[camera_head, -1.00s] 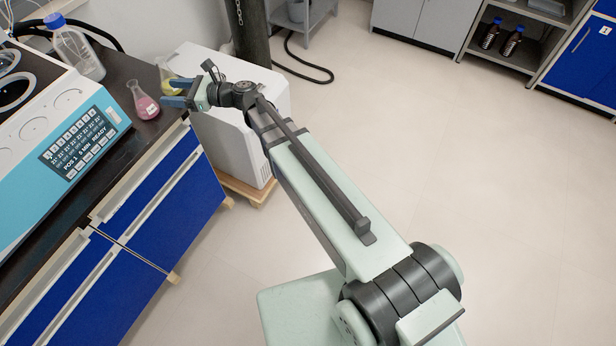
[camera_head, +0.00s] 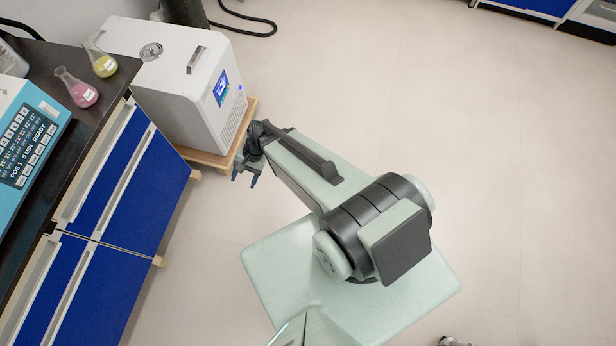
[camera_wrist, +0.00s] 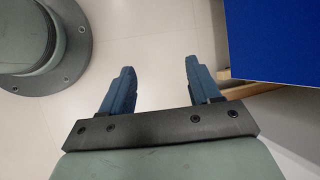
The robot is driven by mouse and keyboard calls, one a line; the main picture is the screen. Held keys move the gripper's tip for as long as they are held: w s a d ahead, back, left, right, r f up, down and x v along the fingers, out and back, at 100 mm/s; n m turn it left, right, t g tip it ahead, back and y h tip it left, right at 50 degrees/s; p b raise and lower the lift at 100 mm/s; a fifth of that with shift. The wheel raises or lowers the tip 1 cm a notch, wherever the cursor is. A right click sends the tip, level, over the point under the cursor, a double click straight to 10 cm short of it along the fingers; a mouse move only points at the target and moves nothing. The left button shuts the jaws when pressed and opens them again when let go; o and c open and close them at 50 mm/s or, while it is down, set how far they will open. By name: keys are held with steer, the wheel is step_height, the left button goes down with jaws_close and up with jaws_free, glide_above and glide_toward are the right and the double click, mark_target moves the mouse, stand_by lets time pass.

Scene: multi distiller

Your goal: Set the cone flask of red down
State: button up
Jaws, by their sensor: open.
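The cone flask of red (camera_head: 80,92) stands upright on the dark bench top, near its right end, in the head view. A cone flask of yellow-green (camera_head: 103,63) stands just behind it and to the right. My gripper (camera_head: 245,180) is away from both flasks, to the right of the bench and past the white machine's front. In the wrist view my gripper (camera_wrist: 158,80) shows two blue fingers spread apart with only floor between them. Neither flask shows in the wrist view.
A blue device with a display (camera_head: 25,135) sits on the bench (camera_head: 85,130), left of the red flask. Blue cabinet fronts (camera_head: 140,190) run below the bench. A white machine (camera_head: 185,80) stands on a wooden pallet (camera_head: 208,157) beside it. Floor to the right is clear.

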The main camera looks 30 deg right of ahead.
steer(key=s+d+f+n+g+h, duration=0.2)
steer(key=s+d+f+n+h, duration=0.1)
steer(key=s+d, duration=0.4)
steer(key=s+d+f+n+g+h, duration=0.2)
steer(key=s+d, duration=0.5)
steer(key=s, duration=0.6)
steer(key=f+n+h, duration=0.1)
steer(key=f+n, duration=0.1)
steer(key=n, duration=0.1)
steer(key=shift+g, duration=0.4)
